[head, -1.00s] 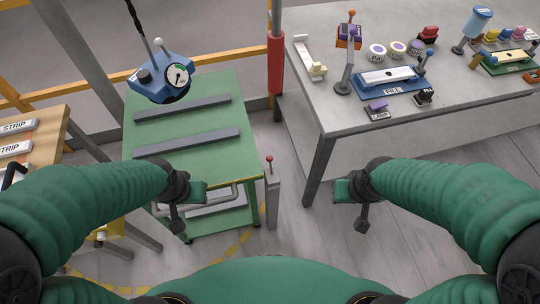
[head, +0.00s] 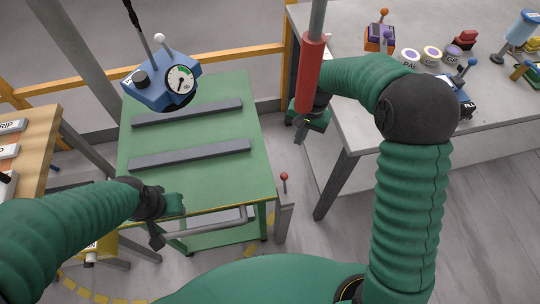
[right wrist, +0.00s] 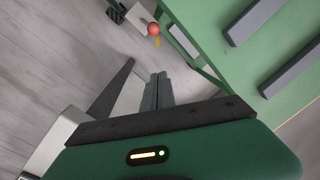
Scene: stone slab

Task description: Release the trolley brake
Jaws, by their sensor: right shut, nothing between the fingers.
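The green trolley (head: 190,122) stands at centre left, with two dark grey bars across its top and a grey push handle (head: 215,225) at its near edge. A lever with a red ball knob (head: 284,177) stands on a grey post by its right side; the knob also shows in the right wrist view (right wrist: 153,29). My right gripper (head: 300,130) is shut and empty, beside the red sleeved pole, above and beyond the knob. In its wrist view the fingertips (right wrist: 158,76) point towards the knob, apart from it. My left gripper (head: 157,238) is by the handle's left end; its jaw gap is unclear.
A blue gauge box (head: 162,82) hangs over the trolley's far left. The red sleeved pole (head: 309,75) rises close to my right gripper. A wooden table (head: 30,145) is at left.

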